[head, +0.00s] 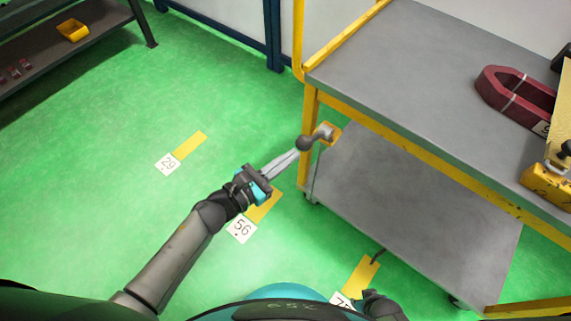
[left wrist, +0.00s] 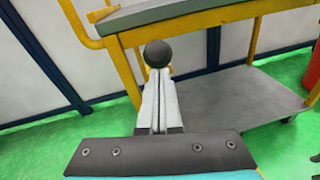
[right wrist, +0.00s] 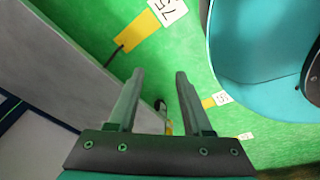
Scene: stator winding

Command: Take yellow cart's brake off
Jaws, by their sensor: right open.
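The yellow cart (head: 312,125) has a grey top and a grey lower shelf. A brake lever with a dark ball knob (head: 303,142) sticks out from a yellow mount (head: 328,133) on its near left post. My left gripper (head: 296,152) has its fingers together, with the tips at the knob. In the left wrist view the knob (left wrist: 158,54) sits right at the fingertips; whether they touch it I cannot tell. My right gripper (right wrist: 160,72) is open and empty, above the floor beside the cart's lower shelf (right wrist: 85,75).
A dark red U-shaped part (head: 505,92) and yellow fixtures (head: 548,185) lie on the cart top. Floor markers 29 (head: 168,162) and 56 (head: 241,229) show on the green floor. A shelf with a yellow bin (head: 72,30) stands at the far left.

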